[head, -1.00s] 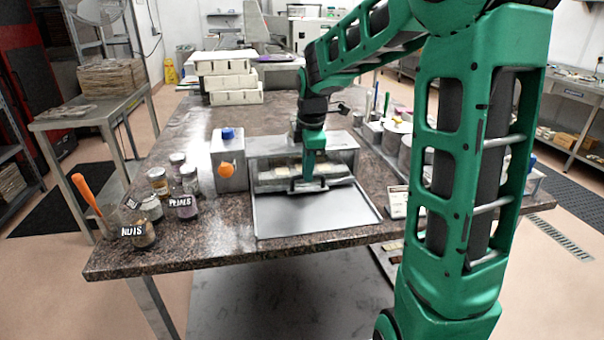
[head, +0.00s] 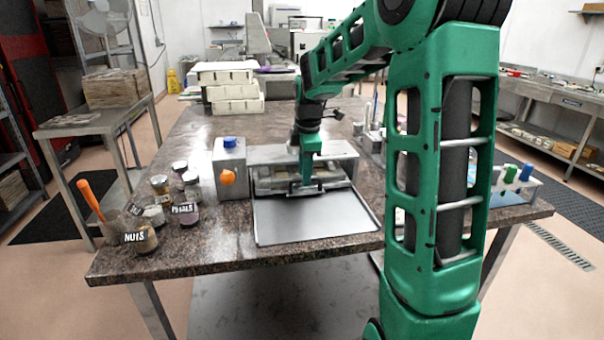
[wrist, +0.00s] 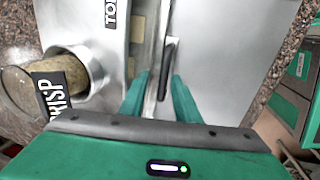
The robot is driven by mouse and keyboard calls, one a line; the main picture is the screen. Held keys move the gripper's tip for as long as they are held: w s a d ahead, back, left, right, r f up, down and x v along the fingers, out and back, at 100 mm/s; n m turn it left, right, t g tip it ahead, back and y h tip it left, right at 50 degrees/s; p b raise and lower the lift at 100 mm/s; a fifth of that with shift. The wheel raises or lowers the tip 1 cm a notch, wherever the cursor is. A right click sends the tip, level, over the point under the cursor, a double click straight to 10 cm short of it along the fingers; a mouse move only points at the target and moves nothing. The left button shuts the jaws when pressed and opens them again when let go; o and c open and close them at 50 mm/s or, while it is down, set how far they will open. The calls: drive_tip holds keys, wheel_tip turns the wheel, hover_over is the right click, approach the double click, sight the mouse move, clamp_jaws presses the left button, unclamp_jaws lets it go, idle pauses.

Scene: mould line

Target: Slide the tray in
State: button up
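A steel box with an open front (head: 340,150) stands on the stone-topped table. The tray (head: 335,184) lies at its mouth, mostly inside, with pale pieces dimly visible on it. Its dark handle (head: 303,190) faces front and also shows in the wrist view (wrist: 170,55). A flat steel plate (head: 315,222) spreads in front of the box. My gripper (head: 309,180) points down at the handle. In the wrist view my gripper (wrist: 161,78) has its green fingers apart, one on each side of the handle, with gaps visible. The tray's rear is hidden inside the box.
A steel block with an orange knob (head: 229,178) stands left of the box. Several labelled jars (head: 141,237) crowd the left front. White stacked moulds (head: 232,88) stand behind. A jar labelled CRISP (wrist: 60,85) shows beside my gripper. The front plate is clear.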

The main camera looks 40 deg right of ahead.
wheel_tip(320, 180, up, 10)
drive_tip(key=s, duration=0.1)
drive_tip(key=shift+s+a+r, duration=0.25)
drive_tip(key=shift+s+a, duration=0.15)
drive_tip(key=shift+a, duration=0.05)
idle(0.4)
drive_tip(key=s+a+f+m, duration=0.1)
drive_tip(key=s+f+m, duration=0.3)
drive_tip(key=s, duration=0.7)
drive_tip(key=s+a+f+m+g, duration=0.1)
drive_tip(key=s+f+m, duration=0.3)
drive_tip(key=s+m, duration=0.5)
drive_tip(key=s+a+f+m+g+y, duration=0.1)
drive_tip(key=s+f+m, duration=0.3)
drive_tip(key=s, duration=0.8)
drive_tip(key=a+m, duration=0.1)
drive_tip(key=m, duration=0.1)
drive_tip(key=shift+s+a+f+m, duration=0.15)
drive_tip(key=shift+s+f+m, duration=0.15)
drive_tip(key=shift+s+m, duration=0.1)
drive_tip(key=shift+w+f, duration=0.25)
drive_tip(key=shift+w, duration=0.4)
